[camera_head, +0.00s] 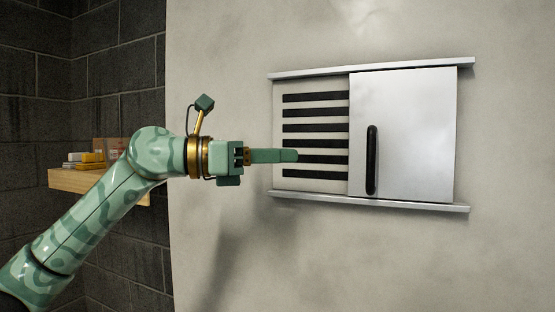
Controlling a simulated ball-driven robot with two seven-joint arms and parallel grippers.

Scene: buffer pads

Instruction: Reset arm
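My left arm comes in from the lower left, and its green gripper (294,155) points right, in front of the slatted part of a wall hatch. Its fingers overlap from this side-on angle, so I cannot tell the gap between them. Nothing shows held in it. The hatch's grey sliding panel (415,130) with a black vertical handle (372,160) covers the right part of the frame. The dark vent slats (316,98) show on the left part. The fingertips are left of the handle and apart from it in the picture. My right gripper is not in view.
The upper rail (370,68) and lower rail (370,200) stick out from the pale wall (230,60). A wooden shelf (85,182) with small white, yellow and orange items stands at the left, behind my arm, by a dark block wall (100,50).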

